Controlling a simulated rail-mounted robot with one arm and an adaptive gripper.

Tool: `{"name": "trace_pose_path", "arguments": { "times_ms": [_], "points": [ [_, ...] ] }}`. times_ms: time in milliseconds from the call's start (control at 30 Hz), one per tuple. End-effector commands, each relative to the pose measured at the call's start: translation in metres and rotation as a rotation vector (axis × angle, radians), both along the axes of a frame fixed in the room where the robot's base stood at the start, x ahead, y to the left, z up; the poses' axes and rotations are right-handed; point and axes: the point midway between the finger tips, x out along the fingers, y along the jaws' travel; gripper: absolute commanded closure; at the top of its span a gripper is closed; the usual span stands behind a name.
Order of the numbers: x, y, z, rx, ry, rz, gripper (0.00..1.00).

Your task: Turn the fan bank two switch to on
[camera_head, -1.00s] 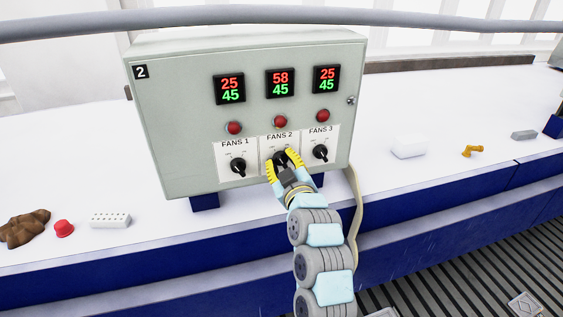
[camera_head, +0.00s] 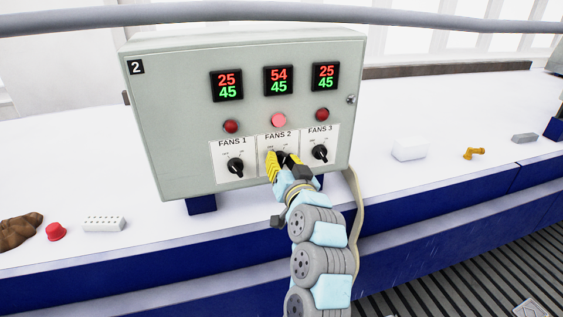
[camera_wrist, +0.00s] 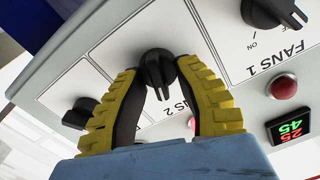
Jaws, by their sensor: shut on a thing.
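The grey control box (camera_head: 180,110), marked 2, carries three black knobs labelled FANS 1, FANS 2 and FANS 3. The FANS 2 knob (camera_wrist: 158,68) is the middle one. My gripper (camera_head: 282,157) is at it, with its yellow fingers shut on the knob, one on each side. The gripper is rolled to one side. In the head view the fingers hide most of this knob, so its exact pointing is hard to tell. The FANS 2 lamp (camera_head: 279,120) glows bright pink-red. Its display (camera_head: 278,80) reads 54 over 45.
The FANS 1 knob (camera_head: 235,167) and FANS 3 knob (camera_head: 320,152) sit close on either side, below dark red lamps. A grey rail crosses the top. On the white bench lie a red button (camera_head: 56,232), a white block (camera_head: 408,150) and an orange fitting (camera_head: 474,153).

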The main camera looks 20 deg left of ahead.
Motion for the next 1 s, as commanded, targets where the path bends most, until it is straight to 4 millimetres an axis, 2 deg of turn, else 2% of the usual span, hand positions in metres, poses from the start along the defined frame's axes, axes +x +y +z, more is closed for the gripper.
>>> {"name": "trace_pose_path", "arguments": {
  "times_ms": [400,933,967,1000],
  "points": [
    [0.0011,0.0001,-0.0033,0.142,0.118,0.0,1.0],
    [0.0013,-0.0004,-0.0038,0.16,0.133,-0.001,1.0],
    [0.0014,-0.0005,-0.0039,0.16,0.133,-0.001,0.63],
    [0.0014,-0.0005,-0.0038,0.16,0.133,-0.001,0.52]
  ]
}}
